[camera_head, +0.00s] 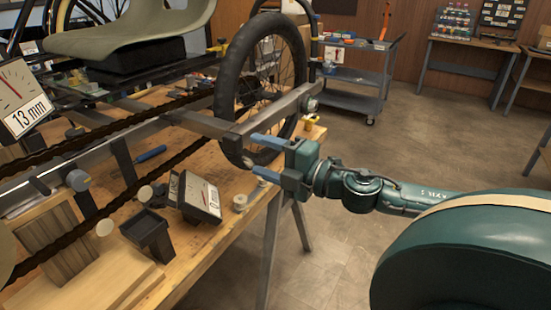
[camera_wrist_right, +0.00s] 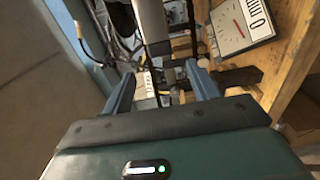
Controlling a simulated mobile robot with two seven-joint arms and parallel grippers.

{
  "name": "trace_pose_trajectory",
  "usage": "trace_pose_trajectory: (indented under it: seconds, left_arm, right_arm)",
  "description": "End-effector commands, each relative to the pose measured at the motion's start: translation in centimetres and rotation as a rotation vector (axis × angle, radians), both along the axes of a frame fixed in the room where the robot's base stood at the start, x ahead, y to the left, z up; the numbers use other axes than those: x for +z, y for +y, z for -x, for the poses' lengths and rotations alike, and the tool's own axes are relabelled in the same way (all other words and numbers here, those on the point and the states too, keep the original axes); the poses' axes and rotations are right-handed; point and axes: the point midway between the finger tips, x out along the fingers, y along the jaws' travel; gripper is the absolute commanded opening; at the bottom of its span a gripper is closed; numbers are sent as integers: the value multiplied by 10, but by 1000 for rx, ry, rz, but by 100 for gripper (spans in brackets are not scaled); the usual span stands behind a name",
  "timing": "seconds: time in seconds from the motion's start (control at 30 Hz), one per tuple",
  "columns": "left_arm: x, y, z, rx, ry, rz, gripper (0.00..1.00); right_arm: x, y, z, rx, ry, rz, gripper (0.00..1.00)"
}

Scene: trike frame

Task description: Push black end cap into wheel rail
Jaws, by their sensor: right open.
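The wheel rail, a grey square metal bar (camera_head: 272,112), runs beside the black-tyred wheel (camera_head: 228,82) on the trike frame. Its near end is close to my right gripper (camera_head: 254,154), which is open with its two blue fingers pointing left. In the right wrist view, a pale bar (camera_wrist_right: 150,20) comes down between the open fingers (camera_wrist_right: 160,82). A dark piece (camera_wrist_right: 158,47) shows at that bar's end; it may be the black end cap, but I cannot tell how far in it sits. No loose cap can be made out. My left gripper is out of view.
A dial gauge (camera_head: 201,197), a black bin (camera_head: 148,234) and a blue-handled tool (camera_head: 149,153) are on the wooden bench (camera_head: 215,238). A dark chain crosses above it. A grey cart (camera_head: 358,82) stands behind, with open floor (camera_head: 410,150) to the right.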

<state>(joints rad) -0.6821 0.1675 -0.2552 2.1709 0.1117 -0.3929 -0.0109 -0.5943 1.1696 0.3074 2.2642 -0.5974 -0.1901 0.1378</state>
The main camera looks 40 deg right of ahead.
Motion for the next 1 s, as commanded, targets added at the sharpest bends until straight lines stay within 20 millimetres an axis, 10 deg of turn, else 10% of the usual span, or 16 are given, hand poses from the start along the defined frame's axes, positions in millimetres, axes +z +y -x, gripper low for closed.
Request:
trace_pose_trajectory:
  seconds: [1.0]
  left_arm:
    - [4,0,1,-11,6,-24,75]
  right_arm:
    - [-4,-11,24,-15,15,-25,59]
